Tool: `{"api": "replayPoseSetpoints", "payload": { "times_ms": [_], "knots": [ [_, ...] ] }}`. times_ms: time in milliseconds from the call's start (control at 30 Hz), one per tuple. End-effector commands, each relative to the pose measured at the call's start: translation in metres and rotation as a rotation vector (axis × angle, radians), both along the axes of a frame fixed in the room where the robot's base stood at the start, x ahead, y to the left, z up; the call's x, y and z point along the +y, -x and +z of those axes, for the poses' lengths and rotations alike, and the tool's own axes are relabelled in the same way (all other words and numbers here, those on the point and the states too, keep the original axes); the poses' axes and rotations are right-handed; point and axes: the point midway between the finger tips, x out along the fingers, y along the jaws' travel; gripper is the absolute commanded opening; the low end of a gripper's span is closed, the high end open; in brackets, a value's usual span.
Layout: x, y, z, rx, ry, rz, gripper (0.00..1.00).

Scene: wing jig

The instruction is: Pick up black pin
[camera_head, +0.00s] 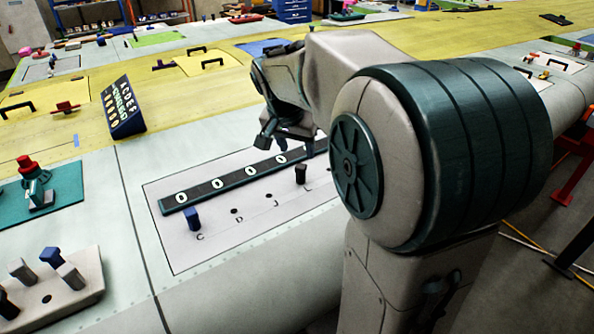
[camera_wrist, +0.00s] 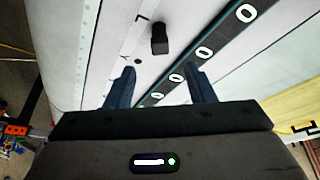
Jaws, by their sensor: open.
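The black pin (camera_head: 300,174) stands upright in the pale panel, in front of the dark strip with white rings. It also shows in the wrist view (camera_wrist: 159,40), beyond my fingertips and roughly in line with the gap between them. My gripper (camera_head: 283,138) is above the strip, a little behind and left of the pin in the head view. In the wrist view its two fingers (camera_wrist: 162,80) are apart with nothing between them.
A blue pin (camera_head: 193,218) stands at the panel's left end by the letter C. The dark ringed strip (camera_head: 222,184) runs behind the pins. A tilted sign (camera_head: 122,107) stands behind left. A pin block (camera_head: 47,299) sits at front left. My arm hides the panel's right part.

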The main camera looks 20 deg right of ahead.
Motion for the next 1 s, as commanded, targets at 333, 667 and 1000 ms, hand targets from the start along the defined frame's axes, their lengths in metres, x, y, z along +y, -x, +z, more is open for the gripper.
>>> {"api": "replayPoseSetpoints", "payload": {
  "times_ms": [333,667,1000],
  "knots": [
    [-0.011,-0.011,-0.039,0.001,0.0,0.001,0.49],
    [-0.019,-0.019,-0.08,0.003,-0.001,0.001,0.49],
    [-0.022,-0.022,-0.089,0.0,0.0,0.002,0.49]
  ]
}}
